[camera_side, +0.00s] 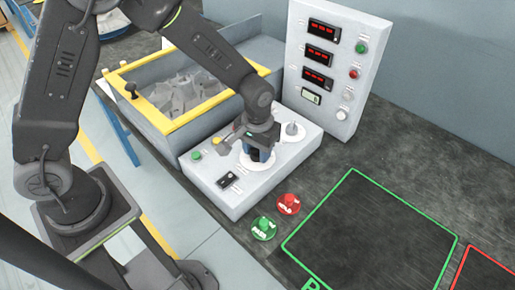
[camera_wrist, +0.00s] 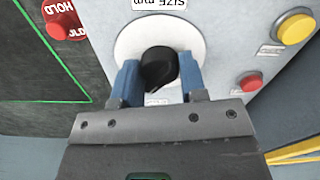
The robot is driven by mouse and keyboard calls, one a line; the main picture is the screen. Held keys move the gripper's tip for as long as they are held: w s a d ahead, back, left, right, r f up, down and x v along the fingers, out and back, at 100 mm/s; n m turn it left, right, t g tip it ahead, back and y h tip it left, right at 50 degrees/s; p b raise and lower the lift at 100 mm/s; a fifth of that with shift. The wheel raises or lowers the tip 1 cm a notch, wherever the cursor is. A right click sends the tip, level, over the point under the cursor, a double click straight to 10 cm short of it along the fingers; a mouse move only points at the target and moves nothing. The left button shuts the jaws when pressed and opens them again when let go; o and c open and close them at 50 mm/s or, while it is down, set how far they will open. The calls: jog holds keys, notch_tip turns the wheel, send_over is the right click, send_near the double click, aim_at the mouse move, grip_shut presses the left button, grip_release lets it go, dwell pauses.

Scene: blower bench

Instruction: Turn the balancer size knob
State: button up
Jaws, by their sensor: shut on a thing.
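The size knob is black and sits on a round white dial plate on the light grey control box (camera_side: 222,200). In the wrist view the knob (camera_wrist: 158,68) is between the two blue fingers of my gripper (camera_wrist: 158,84), which is shut on it. A label reading "SIZE" with further letters (camera_wrist: 158,4) shows upside down above the dial. In the side view my gripper (camera_side: 256,156) is over the dial and hides most of the knob. A second dial with a pale knob (camera_side: 292,129) is just right of my gripper.
A yellow button (camera_wrist: 295,27) and a red button (camera_wrist: 251,82) are beside the dial. Red (camera_side: 288,204) and green (camera_side: 263,229) tokens lie before the box. A yellow-rimmed bin (camera_side: 150,112) and an upright display panel (camera_side: 330,65) stand behind. The green-outlined area (camera_side: 370,245) is empty.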

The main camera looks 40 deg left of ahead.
jog(key=shift+n, duration=0.4)
jog(key=shift+c, duration=0.3)
jog(key=n, duration=1.1)
jog(key=shift+n, duration=2.1)
jog(key=o, duration=0.9)
notch_tip(320, 180, up, 14)
jog(key=shift+f, duration=0.1)
